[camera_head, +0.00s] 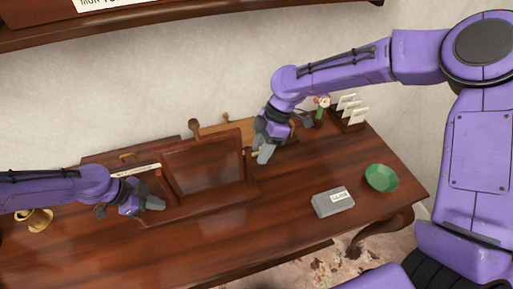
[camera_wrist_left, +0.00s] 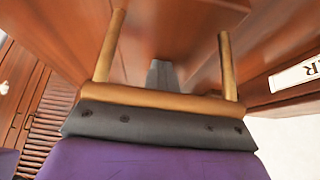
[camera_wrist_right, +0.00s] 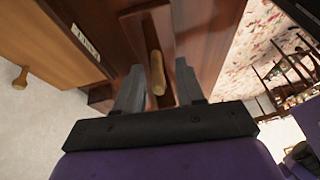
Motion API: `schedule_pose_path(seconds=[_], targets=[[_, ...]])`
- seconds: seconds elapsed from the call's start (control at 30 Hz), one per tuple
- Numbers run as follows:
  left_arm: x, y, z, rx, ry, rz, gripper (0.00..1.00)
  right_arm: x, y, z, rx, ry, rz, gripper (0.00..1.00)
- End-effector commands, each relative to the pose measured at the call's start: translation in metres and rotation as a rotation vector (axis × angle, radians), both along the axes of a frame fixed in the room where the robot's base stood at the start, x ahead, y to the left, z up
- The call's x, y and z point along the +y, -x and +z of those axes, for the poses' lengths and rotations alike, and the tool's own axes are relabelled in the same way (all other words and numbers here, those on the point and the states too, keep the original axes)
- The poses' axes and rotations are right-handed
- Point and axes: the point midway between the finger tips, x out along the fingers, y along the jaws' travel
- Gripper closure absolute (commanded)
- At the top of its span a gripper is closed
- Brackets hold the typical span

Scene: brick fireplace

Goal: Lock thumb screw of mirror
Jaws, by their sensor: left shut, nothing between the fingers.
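The mirror (camera_head: 205,165) appears as a dark wood-framed panel on a stand on the desk. My right gripper (camera_head: 262,152) is at its right side. In the right wrist view a tan, rounded peg, likely the thumb screw (camera_wrist_right: 157,72), lies between the open fingers (camera_wrist_right: 158,85), with gaps on both sides. My left gripper (camera_head: 150,203) is low, in front of the mirror's left side. Its fingers (camera_wrist_left: 160,75) are shut and empty. A brass U-shaped handle (camera_wrist_left: 160,101) crosses close to them in the left wrist view; I cannot tell whether they touch it.
The desk (camera_head: 285,210) also bears a grey labelled box (camera_head: 333,202), a green bowl (camera_head: 381,178), a card holder (camera_head: 348,118), a small flower vase (camera_head: 320,113) and a brass pot (camera_head: 34,218). A shelf (camera_head: 180,18) is above. The desk's front middle is clear.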

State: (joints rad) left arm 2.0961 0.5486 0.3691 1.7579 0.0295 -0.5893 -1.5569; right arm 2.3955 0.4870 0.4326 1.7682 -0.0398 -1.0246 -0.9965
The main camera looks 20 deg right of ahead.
Motion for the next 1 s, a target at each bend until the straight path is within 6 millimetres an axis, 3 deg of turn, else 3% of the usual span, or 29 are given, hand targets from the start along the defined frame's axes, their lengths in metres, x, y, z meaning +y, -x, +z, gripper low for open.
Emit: schedule_pose_path(seconds=[0.1, 0.2, 0.23, 0.63, 1.0], targets=[[0.0003, 0.0011, -0.002, 0.003, -0.001, -0.001, 1.0, -0.0001, 0.0002, -0.0005, 0.001, 0.0, 0.0, 0.65], [0.0003, 0.0011, -0.0018, 0.003, -0.001, -0.001, 1.0, -0.0002, 0.0001, -0.0003, 0.001, 0.0, 0.0, 0.97], [0.0003, 0.001, -0.0018, 0.002, -0.001, 0.0, 1.0, -0.0002, 0.0001, -0.0004, 0.001, 0.0, 0.0, 1.0], [0.0004, 0.0005, -0.0016, 0.002, -0.001, 0.001, 1.0, -0.0008, -0.0008, -0.0014, 0.051, 0.002, -0.001, 1.0], [0.0006, 0.0003, -0.0014, 0.001, -0.001, 0.002, 1.0, -0.0006, -0.0048, -0.0037, 0.322, 0.002, -0.003, 1.0]])
